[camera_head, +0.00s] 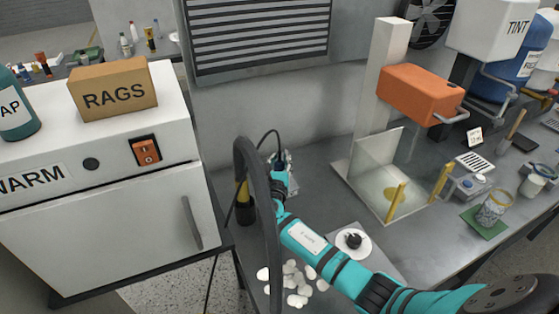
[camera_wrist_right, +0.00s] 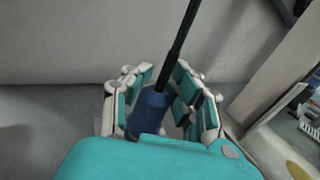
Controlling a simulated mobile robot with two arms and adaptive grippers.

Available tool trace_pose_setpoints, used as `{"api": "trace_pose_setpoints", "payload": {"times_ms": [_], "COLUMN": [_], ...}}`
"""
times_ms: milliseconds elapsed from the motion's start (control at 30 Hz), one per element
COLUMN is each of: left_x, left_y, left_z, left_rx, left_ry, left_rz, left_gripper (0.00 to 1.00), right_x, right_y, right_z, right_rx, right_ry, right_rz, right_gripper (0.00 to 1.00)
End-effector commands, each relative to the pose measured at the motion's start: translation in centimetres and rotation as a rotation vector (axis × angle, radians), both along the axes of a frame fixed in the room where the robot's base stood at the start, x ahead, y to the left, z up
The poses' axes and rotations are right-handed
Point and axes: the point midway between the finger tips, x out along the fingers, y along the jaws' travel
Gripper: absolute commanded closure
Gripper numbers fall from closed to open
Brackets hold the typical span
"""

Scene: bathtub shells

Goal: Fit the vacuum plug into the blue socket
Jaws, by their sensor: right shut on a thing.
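My right gripper (camera_head: 284,168) is at the back of the bench, near the wall, at the end of my teal arm. In the right wrist view my gripper (camera_wrist_right: 166,95) is shut on a dark blue body with a black stem or cable (camera_wrist_right: 185,35), which looks like the vacuum plug (camera_wrist_right: 150,109). In the head view a thin black cable (camera_head: 272,133) arches up beside the gripper; the plug itself is hard to make out there. I cannot identify the blue socket in either view. My left gripper is not in view.
White shells (camera_head: 291,283) and a white saucer (camera_head: 354,244) lie near my arm. An orange-headed press (camera_head: 422,94) stands right.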

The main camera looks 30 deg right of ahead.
Motion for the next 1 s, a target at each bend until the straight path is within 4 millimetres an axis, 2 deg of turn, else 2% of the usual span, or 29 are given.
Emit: {"api": "trace_pose_setpoints", "payload": {"times_ms": [300,333,533,833,1000], "left_x": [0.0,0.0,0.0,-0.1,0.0], "left_y": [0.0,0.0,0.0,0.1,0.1], "left_z": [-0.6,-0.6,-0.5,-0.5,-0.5], "left_rx": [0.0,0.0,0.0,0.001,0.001], "left_ry": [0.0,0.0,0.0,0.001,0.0], "left_rz": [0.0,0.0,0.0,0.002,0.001], "left_gripper": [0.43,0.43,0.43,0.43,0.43], "right_x": [-0.1,-0.1,-0.1,-0.2,-1.9], "right_y": [0.1,0.0,0.0,0.1,1.2], "right_z": [-1.1,-1.1,-1.0,-0.9,-1.0], "right_rx": [0.003,0.003,0.002,0.002,0.004], "right_ry": [0.006,0.006,0.006,0.005,0.005], "right_rz": [0.001,0.001,0.001,0.001,0.003], "right_gripper": [1.0,0.74,0.48,0.47,0.47]}}
